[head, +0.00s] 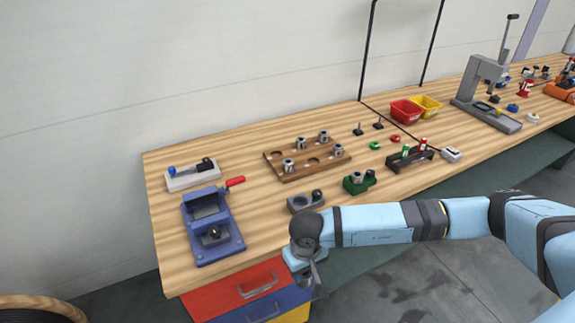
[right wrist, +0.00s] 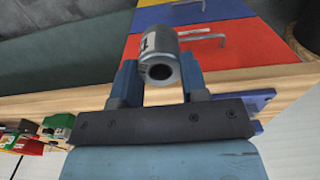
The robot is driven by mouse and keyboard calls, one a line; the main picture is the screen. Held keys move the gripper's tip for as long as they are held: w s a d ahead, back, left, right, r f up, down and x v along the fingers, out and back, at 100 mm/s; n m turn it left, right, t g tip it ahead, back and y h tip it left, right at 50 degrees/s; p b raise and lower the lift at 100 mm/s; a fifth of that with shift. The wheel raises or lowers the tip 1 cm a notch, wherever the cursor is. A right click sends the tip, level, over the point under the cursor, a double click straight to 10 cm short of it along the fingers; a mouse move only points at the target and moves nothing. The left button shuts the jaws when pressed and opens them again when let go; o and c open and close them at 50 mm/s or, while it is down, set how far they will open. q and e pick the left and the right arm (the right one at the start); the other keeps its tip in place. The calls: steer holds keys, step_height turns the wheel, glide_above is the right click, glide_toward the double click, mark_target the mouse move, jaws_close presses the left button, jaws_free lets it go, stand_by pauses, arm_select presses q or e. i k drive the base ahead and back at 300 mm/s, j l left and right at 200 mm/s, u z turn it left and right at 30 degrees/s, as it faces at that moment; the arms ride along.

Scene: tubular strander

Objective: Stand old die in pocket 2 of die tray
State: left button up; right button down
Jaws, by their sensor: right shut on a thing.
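The old die (right wrist: 158,66), a grey metal cylinder with a dark bore and a marking on its side, is between the fingers of my right gripper (right wrist: 160,82) in the right wrist view. The gripper is shut on it. In the head view my right gripper (head: 312,282) hangs in front of the bench's front edge, near the drawers; the die cannot be made out there. The die tray (head: 268,161), a brown wooden block, lies on the bench farther back. Several metal dies stand in it and some round pockets look empty. Pocket numbers are not readable. My left gripper is not in view.
A grey holder (head: 298,206) and a green fixture (head: 356,186) stand between my right gripper and the tray. A blue fixture (head: 212,232) is at the left. Red (head: 407,111) and yellow bins sit behind. Drawers (head: 240,290) lie below the bench edge.

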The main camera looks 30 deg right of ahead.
mark_target(314, 164)
steer(key=u, duration=0.4)
steer(key=l+u, duration=0.15)
steer(key=u, duration=0.65)
steer(key=k+l, duration=0.15)
steer(key=l, duration=0.2)
steer(key=k+l, duration=0.1)
steer(key=l, duration=0.25)
steer(key=k+l, duration=0.15)
steer(key=l, duration=0.2)
steer(key=k+l, duration=0.1)
steer(key=l, duration=0.3)
steer(key=k+l, duration=0.15)
steer(key=l, duration=0.2)
steer(key=k+l, duration=0.1)
steer(key=l, duration=0.25)
steer(key=k+l, duration=0.15)
steer(key=l, duration=0.2)
